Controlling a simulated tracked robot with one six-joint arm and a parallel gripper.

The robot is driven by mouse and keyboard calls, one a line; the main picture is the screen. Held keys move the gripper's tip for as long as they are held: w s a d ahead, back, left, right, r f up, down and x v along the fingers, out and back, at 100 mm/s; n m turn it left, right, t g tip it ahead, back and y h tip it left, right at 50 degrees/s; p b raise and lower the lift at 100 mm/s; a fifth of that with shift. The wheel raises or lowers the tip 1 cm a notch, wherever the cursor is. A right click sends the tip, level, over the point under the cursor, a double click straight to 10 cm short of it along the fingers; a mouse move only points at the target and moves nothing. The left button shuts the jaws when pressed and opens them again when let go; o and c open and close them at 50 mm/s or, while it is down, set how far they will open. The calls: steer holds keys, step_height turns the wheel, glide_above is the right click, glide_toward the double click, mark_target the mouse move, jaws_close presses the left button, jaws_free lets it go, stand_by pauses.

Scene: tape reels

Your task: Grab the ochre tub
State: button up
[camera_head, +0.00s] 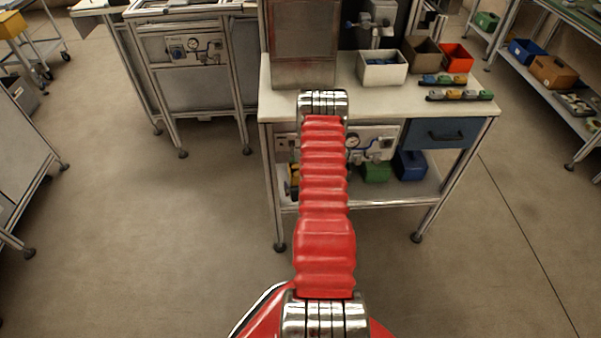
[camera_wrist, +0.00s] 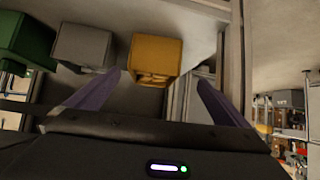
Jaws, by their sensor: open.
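The ochre tub (camera_wrist: 155,55) is a boxy yellow-brown container near the top middle of the wrist view. My gripper (camera_wrist: 160,78) is open, its two dark purple fingers spread apart at the left and right below the tub. The tub appears ahead of the fingers, between their tips, with nothing held. How far the tips are from it I cannot tell.
A grey tub (camera_wrist: 84,46) stands left of the ochre tub, close to my left finger, and a green tub (camera_wrist: 28,40) is farther left. A pale frame post (camera_wrist: 232,65) rises near the right finger. The workbench (camera_head: 375,97) carries a white bin (camera_head: 382,72).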

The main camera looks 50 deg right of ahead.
steer(key=shift+w+d+r+t+h, duration=0.1)
steer(key=shift+d+r+t+h, duration=0.1)
steer(key=shift+d+t+h, duration=0.3)
steer(key=shift+w+d+r+t+h, duration=0.1)
steer(key=shift+d+r+t+h, duration=0.1)
steer(key=shift+d+t+h, duration=0.3)
steer(key=shift+x, duration=4.3)
steer(key=shift+x, duration=2.6)
steer(key=shift+a, duration=0.1)
